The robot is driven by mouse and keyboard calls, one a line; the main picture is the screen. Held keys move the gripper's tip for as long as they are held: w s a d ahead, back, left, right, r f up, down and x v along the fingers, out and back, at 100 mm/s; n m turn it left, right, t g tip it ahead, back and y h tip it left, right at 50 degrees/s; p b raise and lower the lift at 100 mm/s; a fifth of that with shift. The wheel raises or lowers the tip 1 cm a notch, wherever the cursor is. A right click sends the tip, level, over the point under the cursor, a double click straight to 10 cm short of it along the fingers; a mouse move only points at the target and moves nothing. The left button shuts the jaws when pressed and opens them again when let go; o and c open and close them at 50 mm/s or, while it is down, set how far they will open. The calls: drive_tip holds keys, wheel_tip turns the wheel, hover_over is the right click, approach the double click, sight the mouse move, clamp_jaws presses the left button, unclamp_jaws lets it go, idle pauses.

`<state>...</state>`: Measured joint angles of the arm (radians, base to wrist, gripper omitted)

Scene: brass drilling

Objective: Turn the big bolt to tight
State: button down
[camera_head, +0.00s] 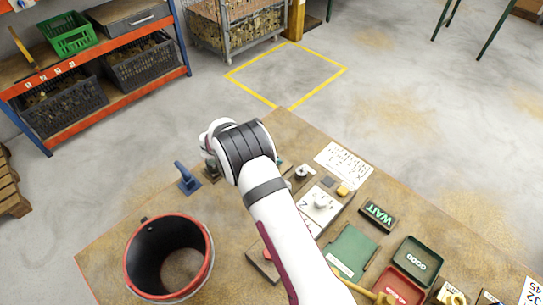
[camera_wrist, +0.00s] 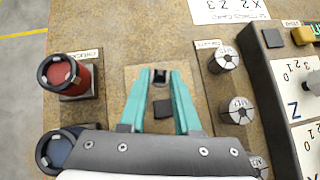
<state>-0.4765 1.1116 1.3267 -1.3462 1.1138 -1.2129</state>
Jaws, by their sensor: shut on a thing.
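In the wrist view my gripper (camera_wrist: 159,77) reaches over a pale square plate (camera_wrist: 135,76) with its two teal fingers. The fingers are shut on a small dark piece (camera_wrist: 160,77) at their tips. I cannot tell whether this piece is the big bolt's head or how far it is turned. A black square (camera_wrist: 163,109) shows between the fingers, nearer the wrist. In the head view my white arm hides the gripper and the piece.
A red-topped post (camera_wrist: 75,78) and a dark blue one (camera_wrist: 57,152) stand left of the fingers. Metal collets (camera_wrist: 224,60) stand to the right, beside a dark-edged panel (camera_wrist: 308,112). A red-rimmed bucket (camera_head: 205,238) and a green tray (camera_head: 418,262) are on the bench.

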drive_tip(key=shift+w+m+g+h, duration=0.25)
drive_tip(key=shift+m+g+h, duration=0.15)
drive_tip(key=shift+m+g, duration=0.45)
drive_tip(key=shift+w+m+g, duration=0.1)
drive_tip(key=shift+m+g, duration=0.75)
drive_tip(key=shift+m, duration=0.6)
drive_tip(key=c, duration=0.8)
unclamp_jaws()
drive_tip(key=shift+a, duration=0.1)
drive_tip(key=v, duration=0.7)
drive_tip(key=shift+a, duration=0.25)
